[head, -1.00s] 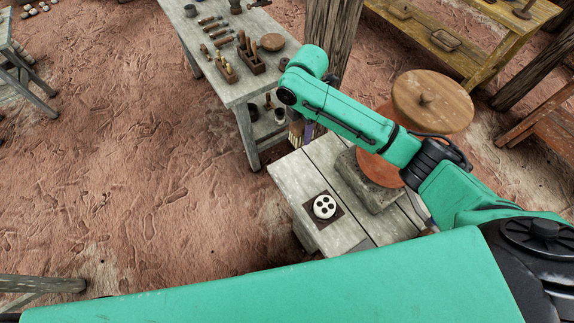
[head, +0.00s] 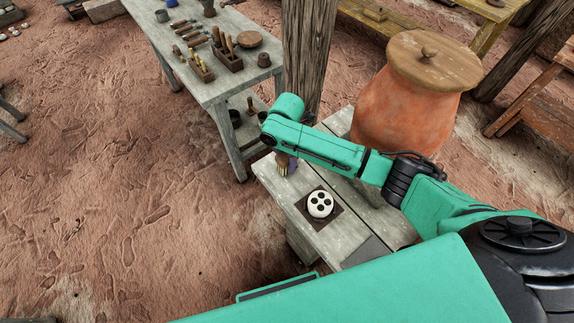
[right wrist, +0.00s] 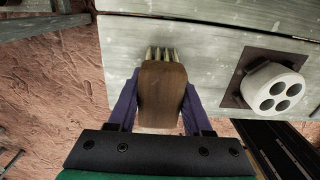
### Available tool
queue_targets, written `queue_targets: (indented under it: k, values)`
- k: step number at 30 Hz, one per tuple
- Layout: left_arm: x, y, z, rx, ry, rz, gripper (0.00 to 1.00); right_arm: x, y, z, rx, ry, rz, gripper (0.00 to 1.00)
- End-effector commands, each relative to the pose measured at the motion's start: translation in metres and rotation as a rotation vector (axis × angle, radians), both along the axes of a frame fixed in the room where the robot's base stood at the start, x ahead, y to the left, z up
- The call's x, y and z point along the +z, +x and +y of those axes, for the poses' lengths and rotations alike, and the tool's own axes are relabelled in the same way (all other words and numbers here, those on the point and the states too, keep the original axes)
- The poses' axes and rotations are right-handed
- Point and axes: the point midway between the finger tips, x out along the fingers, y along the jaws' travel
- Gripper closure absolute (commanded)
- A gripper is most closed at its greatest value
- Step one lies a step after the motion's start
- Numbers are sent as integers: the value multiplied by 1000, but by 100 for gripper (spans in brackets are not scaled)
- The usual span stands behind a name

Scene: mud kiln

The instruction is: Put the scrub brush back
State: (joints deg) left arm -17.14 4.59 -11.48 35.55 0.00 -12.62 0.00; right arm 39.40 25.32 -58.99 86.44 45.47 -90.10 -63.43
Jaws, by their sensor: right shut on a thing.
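The scrub brush has a brown wooden block and pale bristles. In the right wrist view the brush (right wrist: 163,92) sits between the two purple fingers of my right gripper (right wrist: 160,104), which is shut on it. Its bristles point away from the palm, over the grey plank table (right wrist: 220,50). In the head view the brush (head: 283,169) and my right gripper (head: 291,166) show small below the green wrist, at the left end of the table (head: 283,193). I cannot tell whether the bristles touch the wood. My left gripper is not in view.
A white round piece with dark holes (head: 320,204) sits on a dark square mat (head: 336,218), close to the brush. A lidded clay pot (head: 400,112) stands behind my right arm. A wooden post (head: 308,60) and a tool bench (head: 213,88) stand beyond.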

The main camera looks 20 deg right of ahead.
Motion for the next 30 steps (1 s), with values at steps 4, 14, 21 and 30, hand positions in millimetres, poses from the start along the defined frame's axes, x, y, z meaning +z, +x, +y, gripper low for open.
queue_targets:
  k: [4, 14, 21, 30]
  values:
    - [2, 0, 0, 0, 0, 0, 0, 2, 0, 0, 0, 0, -1, 100]
    - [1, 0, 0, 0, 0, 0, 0, 0, 0, 0, 0, 0, -1, 20]
    - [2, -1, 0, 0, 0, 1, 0, 9, 1, 0, 0, 2, -2, 20]
    - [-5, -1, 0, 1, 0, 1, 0, 85, 1, 1, 1, 2, -6, 20]
